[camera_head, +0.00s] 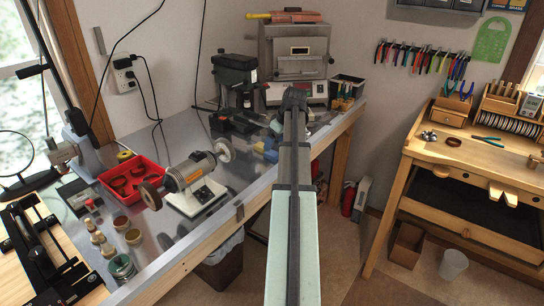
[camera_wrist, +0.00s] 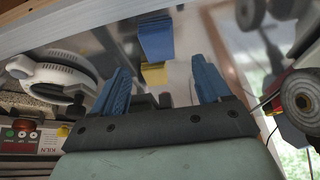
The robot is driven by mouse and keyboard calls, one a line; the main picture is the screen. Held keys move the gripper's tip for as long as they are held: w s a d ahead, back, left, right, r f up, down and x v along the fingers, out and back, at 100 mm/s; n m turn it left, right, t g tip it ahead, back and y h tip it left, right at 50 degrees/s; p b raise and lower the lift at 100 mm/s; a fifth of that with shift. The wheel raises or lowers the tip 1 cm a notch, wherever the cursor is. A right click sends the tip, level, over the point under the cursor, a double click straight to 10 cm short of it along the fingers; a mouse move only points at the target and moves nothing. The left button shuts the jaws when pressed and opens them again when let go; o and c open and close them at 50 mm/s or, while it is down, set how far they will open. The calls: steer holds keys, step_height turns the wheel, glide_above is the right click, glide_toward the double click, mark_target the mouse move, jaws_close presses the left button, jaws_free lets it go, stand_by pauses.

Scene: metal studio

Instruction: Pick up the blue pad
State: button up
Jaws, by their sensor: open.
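The blue pad (camera_wrist: 156,40) shows in the wrist view as a small blue block on the shiny metal bench top, ahead of and between my fingers. In the head view, the blue pad (camera_head: 271,156) lies on the bench just left of my arm. My gripper (camera_wrist: 160,66) is open, its two blue ridged fingers spread apart with nothing between them. It is apart from the pad. In the head view my gripper (camera_head: 294,98) is seen from behind at the far end of my arm, and its fingers are hidden.
A yellow block (camera_wrist: 154,75) sits close to the blue pad. A bench grinder (camera_head: 190,180) and a red tray (camera_head: 128,178) stand to the left on the bench. A green drill press (camera_head: 236,80) and a kiln (camera_head: 294,60) stand behind. The bench's wooden front edge runs beneath my arm.

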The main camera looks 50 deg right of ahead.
mark_target(271, 153)
steer(key=shift+x, duration=2.7)
steer(key=c, duration=1.1)
steer(key=shift+r, duration=0.1)
